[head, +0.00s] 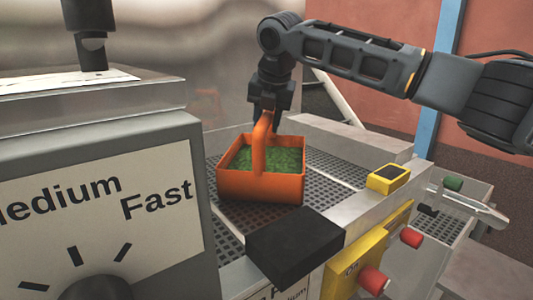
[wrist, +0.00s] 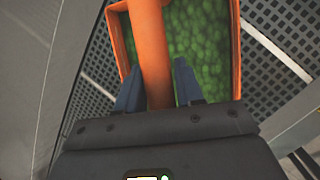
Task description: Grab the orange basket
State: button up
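The orange basket (head: 262,185) stands upright on a dark perforated grate in the head view, filled with green pieces. Its orange handle (head: 259,148) arches over the top. My gripper (head: 265,118) is at the top of the handle, coming from above. In the wrist view, the basket (wrist: 236,50) fills the upper middle and the handle (wrist: 150,45) runs down between the two fingers of my gripper (wrist: 160,85). The fingers are apart, one on each side of the handle, with a visible gap on the right side. The fingers look open.
A grey machine with a "Medium Fast" dial panel (head: 110,205) stands at the left. A black block (head: 295,245) sits in front of the basket. A yellow box with red buttons (head: 370,255) and a yellow-black switch (head: 388,178) are at the right. Bare grate (head: 325,195) shows right of the basket.

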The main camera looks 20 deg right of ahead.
grip_shut()
dwell(1.0)
